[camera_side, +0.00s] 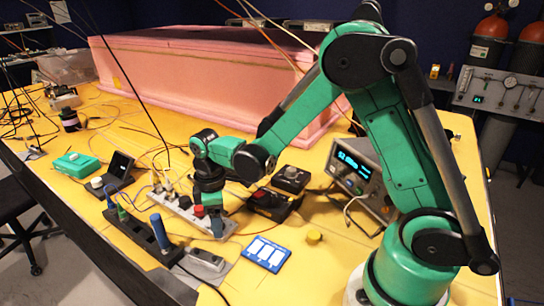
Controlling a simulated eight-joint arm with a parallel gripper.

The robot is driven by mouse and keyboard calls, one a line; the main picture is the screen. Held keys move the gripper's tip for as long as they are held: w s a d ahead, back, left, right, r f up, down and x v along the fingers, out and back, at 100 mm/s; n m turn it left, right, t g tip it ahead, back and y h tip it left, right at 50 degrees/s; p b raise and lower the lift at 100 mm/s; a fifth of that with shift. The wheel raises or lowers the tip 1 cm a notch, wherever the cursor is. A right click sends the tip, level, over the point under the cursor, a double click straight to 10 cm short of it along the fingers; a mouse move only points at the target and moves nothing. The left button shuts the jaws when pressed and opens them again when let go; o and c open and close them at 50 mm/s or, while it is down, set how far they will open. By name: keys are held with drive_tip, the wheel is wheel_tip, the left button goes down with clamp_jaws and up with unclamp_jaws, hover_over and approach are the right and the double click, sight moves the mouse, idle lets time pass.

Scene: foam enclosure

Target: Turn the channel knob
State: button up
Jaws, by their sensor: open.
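My gripper (209,208) points down at the middle of the table, over a pale strip-shaped panel (173,200) with several knobs and plugs. It is open. A red knob (198,212) shows close beside its fingers; I cannot tell whether they touch it. No label can be read, so I cannot tell which knob is the channel knob. A black box with a round knob (291,174) stands to the right of my gripper, and a dark box with a red top part (262,197) lies between them. A yellow knob (314,236) sits on the table further right.
A dark strip with a blue upright handle (159,230) lies in front. A blue card (265,254) lies to its right. A display unit (352,165) stands near my arm. A green box (76,164) is at the left. Pink foam (190,75) and loose cables fill the back.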

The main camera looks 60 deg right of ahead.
clamp_jaws()
drive_tip(key=m, duration=0.4)
drive_tip(key=shift+m, duration=2.3)
unclamp_jaws()
